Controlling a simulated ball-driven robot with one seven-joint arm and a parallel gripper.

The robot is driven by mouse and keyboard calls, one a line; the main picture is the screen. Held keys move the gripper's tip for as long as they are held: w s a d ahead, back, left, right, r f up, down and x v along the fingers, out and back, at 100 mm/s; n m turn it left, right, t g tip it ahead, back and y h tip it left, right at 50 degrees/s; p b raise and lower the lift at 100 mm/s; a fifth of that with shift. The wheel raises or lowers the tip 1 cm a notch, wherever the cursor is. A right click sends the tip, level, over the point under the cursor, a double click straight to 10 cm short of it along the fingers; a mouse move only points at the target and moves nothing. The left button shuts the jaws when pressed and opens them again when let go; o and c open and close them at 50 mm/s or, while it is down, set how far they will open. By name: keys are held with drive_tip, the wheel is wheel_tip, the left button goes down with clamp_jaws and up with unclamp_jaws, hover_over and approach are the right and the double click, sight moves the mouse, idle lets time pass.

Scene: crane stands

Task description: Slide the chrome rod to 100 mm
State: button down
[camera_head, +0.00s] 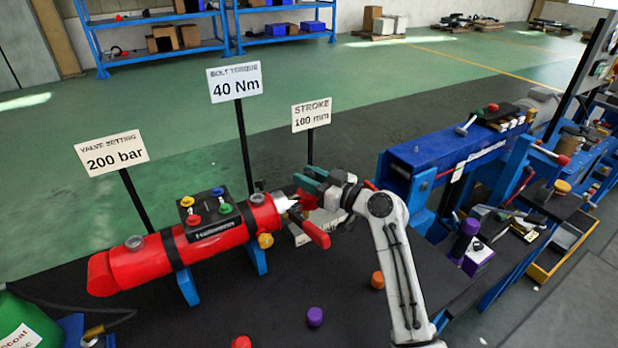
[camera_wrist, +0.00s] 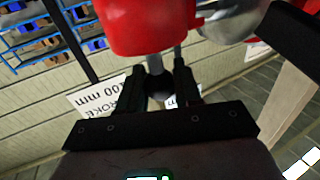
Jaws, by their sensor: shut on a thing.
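The red cylinder (camera_head: 190,248) lies tilted on blue supports. The short visible part of the bright chrome rod (camera_head: 283,203) comes out of its right end, with a red end piece (camera_head: 316,233) beyond it. My gripper (camera_head: 308,187) is at this end piece. In the wrist view, my gripper (camera_wrist: 157,82) is shut on a dark knob on a short grey peg (camera_wrist: 155,63), which runs to the red end piece (camera_wrist: 150,25). A rounded chrome surface (camera_wrist: 232,18) shows beside it. The STROKE 100 mm sign (camera_head: 311,115) stands behind. I see no scale on the rod.
Signs for 40 Nm (camera_head: 235,82) and 200 bar (camera_head: 113,152) stand behind the cylinder. A blue beam stand (camera_head: 450,150) and a dark bench with tools are at right. Purple (camera_head: 314,316), orange (camera_head: 377,280) and red (camera_head: 241,342) caps lie in front.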

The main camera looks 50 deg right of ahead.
drive_tip(key=shift+f, duration=0.1)
drive_tip(key=shift+d+f, duration=0.1)
drive_tip(key=shift+d, duration=0.1)
drive_tip(key=s+d+b, duration=0.3)
drive_tip(key=d+b, duration=0.3)
drive_tip(key=d, duration=0.3)
drive_tip(key=shift+d, duration=0.25)
drive_tip(key=c, duration=1)
unclamp_jaws()
drive_tip(key=shift+o, duration=1)
drive_tip(key=shift+w+a, duration=0.1)
